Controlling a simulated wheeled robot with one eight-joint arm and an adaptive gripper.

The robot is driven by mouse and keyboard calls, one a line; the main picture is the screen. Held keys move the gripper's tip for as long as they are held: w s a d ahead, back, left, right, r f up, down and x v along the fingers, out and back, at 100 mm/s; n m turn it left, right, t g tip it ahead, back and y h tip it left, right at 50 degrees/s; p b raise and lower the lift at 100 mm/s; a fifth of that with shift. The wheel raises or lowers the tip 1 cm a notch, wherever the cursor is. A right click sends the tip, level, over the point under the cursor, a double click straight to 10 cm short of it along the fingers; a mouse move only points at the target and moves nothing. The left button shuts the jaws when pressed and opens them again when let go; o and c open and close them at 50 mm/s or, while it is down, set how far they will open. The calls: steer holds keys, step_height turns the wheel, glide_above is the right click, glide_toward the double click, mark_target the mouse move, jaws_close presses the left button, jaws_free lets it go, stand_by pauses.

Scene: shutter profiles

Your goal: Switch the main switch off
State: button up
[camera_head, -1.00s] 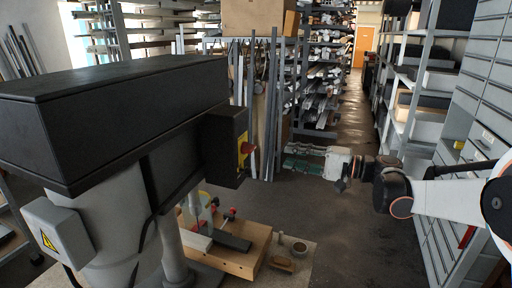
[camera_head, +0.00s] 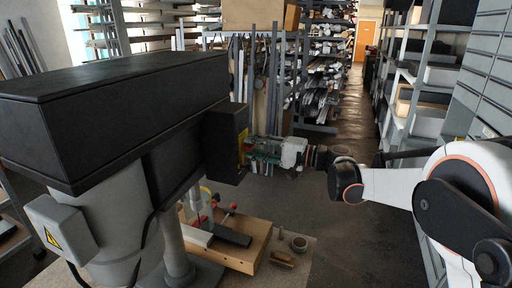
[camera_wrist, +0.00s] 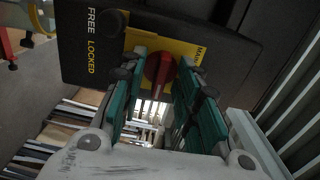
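The main switch is a red knob (camera_wrist: 160,67) on a yellow plate (camera_wrist: 180,48), mounted on a black box (camera_wrist: 92,45). In the head view the yellow plate (camera_head: 243,146) shows as a strip on the side of the box (camera_head: 222,145), and my gripper covers the knob. My gripper (camera_head: 250,149) reaches it from the right. In the wrist view my gripper (camera_wrist: 158,75) is open, with one green finger on each side of the knob. I cannot tell whether either finger touches it.
The box is fixed to a machine with a large black housing (camera_head: 110,110). Below stands a wooden block (camera_head: 245,256) with clamps. Shelves (camera_head: 425,75) and grey drawers (camera_head: 485,75) line the right. The floor aisle (camera_head: 350,110) is clear.

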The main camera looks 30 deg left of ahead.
jaws_close()
steer(key=n+b, duration=0.2)
steer(key=n, duration=0.1)
steer(key=shift+f+n, duration=0.15)
steer(key=shift+n, duration=0.25)
steer(key=n+b, duration=0.1)
steer(key=n, duration=0.2)
steer(key=shift+n+b, duration=0.3)
steer(key=shift+b, duration=0.1)
steer(key=n+b, duration=0.1)
steer(key=n, duration=0.4)
steer(key=shift+b, duration=0.35)
steer(key=shift+n+b, duration=0.5)
steer(key=shift+n, duration=2.3)
